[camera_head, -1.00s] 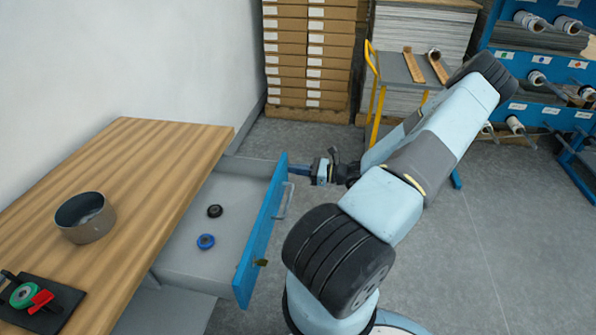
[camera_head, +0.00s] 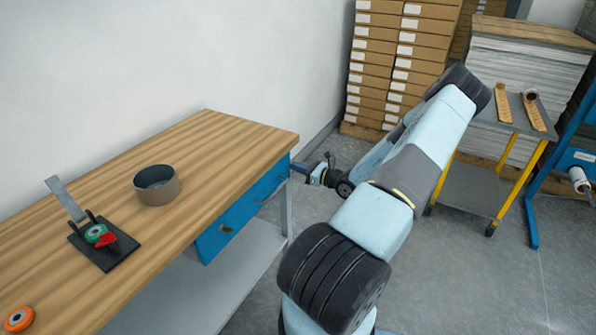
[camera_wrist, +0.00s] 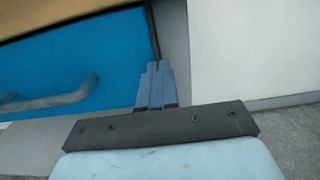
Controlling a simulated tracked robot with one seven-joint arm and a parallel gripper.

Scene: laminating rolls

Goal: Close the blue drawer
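The blue drawer (camera_head: 240,212) is under the wooden tabletop, and its front looks flush or nearly flush with the table's edge. Its inside is hidden. Its grey bar handle shows at the left in the wrist view (camera_wrist: 50,101), on the blue front (camera_wrist: 105,60). My gripper (camera_head: 300,165) is beside the far right end of the drawer front. In the wrist view its blue fingers (camera_wrist: 155,85) are together with nothing between them, close to the front's right edge. I cannot tell whether they touch it.
The wooden table (camera_head: 205,145) holds a grey-brown bowl (camera_head: 157,186), a black tape stand (camera_head: 103,245) and an orange roll (camera_head: 19,319). A yellow-framed cart (camera_head: 490,150) stands right of my arm, with stacked boxes (camera_head: 395,70) behind. Grey floor is open at the lower right.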

